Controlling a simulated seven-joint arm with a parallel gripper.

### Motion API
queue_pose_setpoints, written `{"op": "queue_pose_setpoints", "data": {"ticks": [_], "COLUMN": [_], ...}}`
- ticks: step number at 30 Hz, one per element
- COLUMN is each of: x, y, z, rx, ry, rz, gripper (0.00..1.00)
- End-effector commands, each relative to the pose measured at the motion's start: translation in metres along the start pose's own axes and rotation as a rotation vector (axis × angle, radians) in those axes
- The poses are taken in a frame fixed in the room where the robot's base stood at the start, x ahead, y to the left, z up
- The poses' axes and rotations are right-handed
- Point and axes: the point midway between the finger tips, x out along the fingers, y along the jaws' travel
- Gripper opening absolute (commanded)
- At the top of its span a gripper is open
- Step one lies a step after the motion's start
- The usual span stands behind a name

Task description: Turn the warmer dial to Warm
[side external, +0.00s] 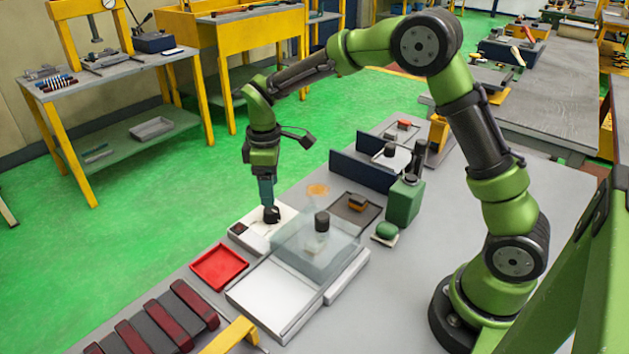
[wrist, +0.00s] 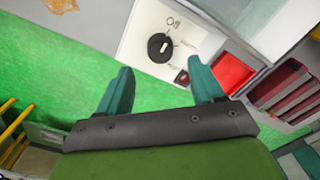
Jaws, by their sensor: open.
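The warmer dial is a round black knob (wrist: 160,47) with a pale pointer mark, on a white panel (wrist: 137,41) in the wrist view. Small marks lie around it, too small to read. In the side view the dial (side external: 271,215) stands up from the white panel (side external: 284,213). My gripper (wrist: 160,66) is open, its two teal fingers spread wide and nothing between them. In the side view it points down just above the dial; I cannot tell whether it touches. In the wrist view the dial appears beyond the fingertips.
A red tray (side external: 219,267) lies next to the panel. A clear box (side external: 313,250) with a black-topped item stands to its right, beside a white plate (side external: 272,296). A dark blue partition (side external: 360,170) stands behind. A dark red button (wrist: 182,77) sits near the panel's edge.

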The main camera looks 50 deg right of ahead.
Motion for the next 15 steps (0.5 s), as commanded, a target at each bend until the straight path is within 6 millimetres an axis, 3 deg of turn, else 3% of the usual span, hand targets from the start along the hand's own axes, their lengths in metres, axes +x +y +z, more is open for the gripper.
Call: {"op": "queue_pose_setpoints", "data": {"ticks": [6,15], "x": [0.042,0.063], "y": [-0.001,0.0], "z": [0.001,0.0], "rx": [0.002,0.001], "ry": [-0.002,0.001], "rz": [-0.003,0.0], "gripper": [0.67,0.67]}}
